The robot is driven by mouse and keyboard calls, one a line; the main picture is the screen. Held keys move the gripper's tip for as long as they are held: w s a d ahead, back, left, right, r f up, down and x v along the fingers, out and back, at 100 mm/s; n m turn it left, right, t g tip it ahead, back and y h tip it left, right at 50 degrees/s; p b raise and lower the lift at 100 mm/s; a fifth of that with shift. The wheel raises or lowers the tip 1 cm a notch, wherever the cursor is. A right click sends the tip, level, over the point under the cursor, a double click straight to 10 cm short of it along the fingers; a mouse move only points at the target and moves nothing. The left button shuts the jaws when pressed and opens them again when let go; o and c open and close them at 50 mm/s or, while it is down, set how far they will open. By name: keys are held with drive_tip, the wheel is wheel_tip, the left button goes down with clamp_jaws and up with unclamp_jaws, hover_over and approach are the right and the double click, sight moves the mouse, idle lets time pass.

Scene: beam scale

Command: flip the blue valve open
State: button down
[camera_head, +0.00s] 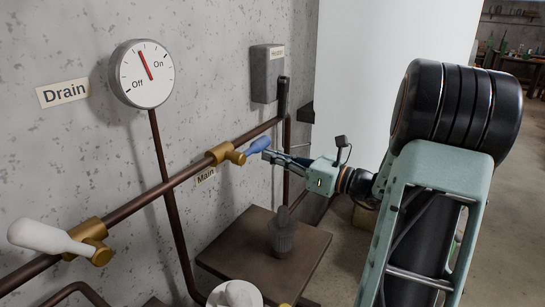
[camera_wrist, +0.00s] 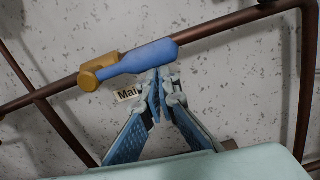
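The blue valve handle (camera_head: 258,145) sticks out to the right from a brass fitting (camera_head: 226,153) on the brown pipe, above the "Main" label. In the wrist view the blue handle (camera_wrist: 145,57) lies along the pipe, with its brass fitting (camera_wrist: 98,70) at its left end. My gripper (camera_head: 270,154) is at the handle's free end. In the wrist view my gripper's fingertips (camera_wrist: 160,76) come together just below the handle's lower edge. Nothing shows between them. I cannot tell whether they touch the handle.
A grey box (camera_head: 266,73) with a black lever is behind. A brown plate (camera_head: 225,254) lies below.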

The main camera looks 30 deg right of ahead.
drive_tip(key=shift+r, duration=0.1)
drive_tip(key=s+d+f+b, duration=0.1)
drive_tip(key=s+d+f, duration=0.3)
drive_tip(key=s, duration=0.5)
drive_tip(key=shift+d+f, duration=0.3)
drive_tip(key=shift+d, duration=0.7)
